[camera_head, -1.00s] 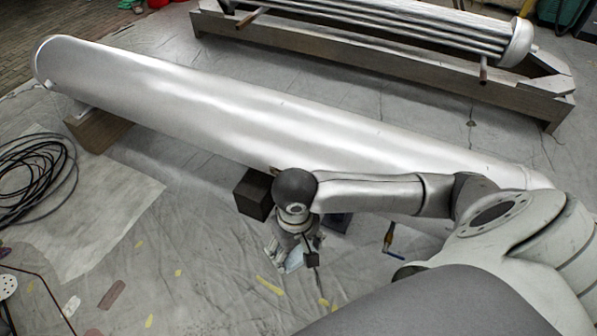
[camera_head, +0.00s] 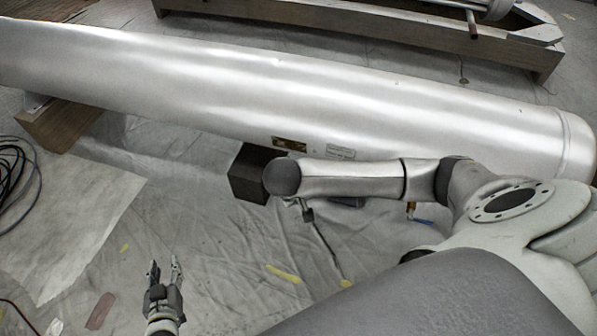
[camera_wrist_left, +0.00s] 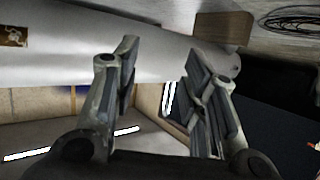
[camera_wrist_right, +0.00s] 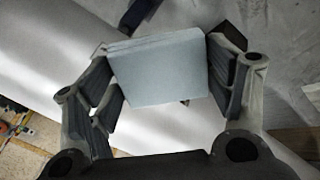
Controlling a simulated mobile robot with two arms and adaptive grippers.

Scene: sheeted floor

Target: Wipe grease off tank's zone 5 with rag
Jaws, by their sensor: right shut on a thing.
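The long silver tank (camera_head: 250,85) lies across the head view and also fills much of the right wrist view (camera_wrist_right: 50,55). My right gripper (camera_wrist_right: 165,72) is shut on a pale blue folded rag (camera_wrist_right: 160,68), apparently close to the tank; contact cannot be told. In the head view that gripper and the rag are mostly hidden behind my right arm. My left gripper (camera_head: 163,264) is open and empty above the floor at lower left, apart from the tank. No zone 5 marking or grease is clearly visible.
Dark and wooden blocks (camera_head: 62,124) support the tank. A brown plate (camera_head: 290,144) and a pale label (camera_head: 341,153) are on its side. A wooden cradle (camera_head: 390,35) stands behind. A brush-like tool (camera_head: 411,211) and black cable (camera_head: 14,170) lie on the sheeted floor.

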